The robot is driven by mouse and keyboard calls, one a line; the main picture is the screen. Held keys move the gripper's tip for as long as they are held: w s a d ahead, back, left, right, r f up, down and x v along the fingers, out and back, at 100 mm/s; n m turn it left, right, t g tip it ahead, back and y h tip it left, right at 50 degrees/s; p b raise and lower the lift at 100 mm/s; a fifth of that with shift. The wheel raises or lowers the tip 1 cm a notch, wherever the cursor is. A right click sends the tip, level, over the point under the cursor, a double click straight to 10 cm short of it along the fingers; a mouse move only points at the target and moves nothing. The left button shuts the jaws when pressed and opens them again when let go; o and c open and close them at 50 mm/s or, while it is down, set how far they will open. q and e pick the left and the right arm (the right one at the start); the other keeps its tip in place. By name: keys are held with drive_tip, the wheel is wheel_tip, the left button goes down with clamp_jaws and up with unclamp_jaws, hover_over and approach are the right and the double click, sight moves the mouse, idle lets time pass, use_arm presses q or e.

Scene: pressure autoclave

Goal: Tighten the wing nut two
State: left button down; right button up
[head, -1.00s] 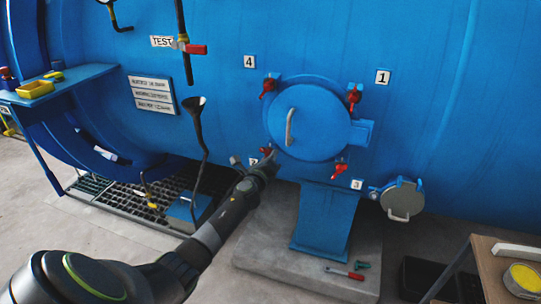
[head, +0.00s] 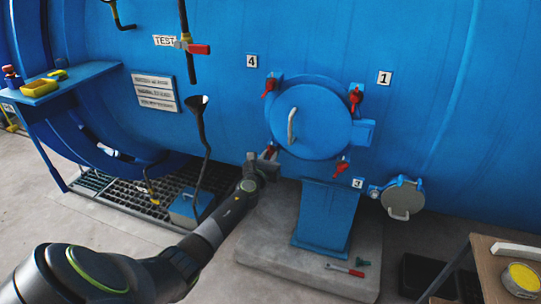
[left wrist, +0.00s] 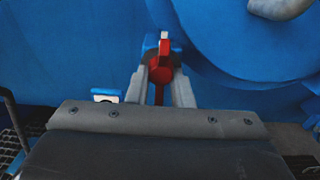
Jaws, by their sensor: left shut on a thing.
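The round blue hatch door (head: 311,123) is closed on the big blue vessel, with red wing nuts around its rim. Wing nut two (head: 271,150) is the red one at the hatch's lower left. My left gripper (head: 265,157) reaches it from below. In the left wrist view, the left gripper (left wrist: 161,88) is shut on the red wing nut (left wrist: 160,73), with one grey finger on each side of it. The plate by this nut is mostly hidden by the gripper in the head view. My right gripper is not in view.
Other red wing nuts sit by label 4 (head: 252,61), label 1 (head: 384,78) and label 3 (head: 357,183). The hatch handle (head: 291,126) sticks out. A blue pedestal (head: 325,220) stands below. A black funnel pipe (head: 203,130) rises left of my arm.

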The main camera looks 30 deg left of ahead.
use_arm(q)
drive_tip(key=shift+s+f, duration=0.1)
drive_tip(key=shift+f, duration=0.05)
idle(0.3)
drive_tip(key=c, duration=1.3)
unclamp_jaws()
drive_tip(key=shift+s+d+p, duration=0.1)
drive_tip(key=shift+s+p, duration=0.25)
drive_tip(key=shift+s, duration=0.05)
drive_tip(key=shift+p+v, duration=1.6)
drive_tip(key=shift+v, duration=6.7)
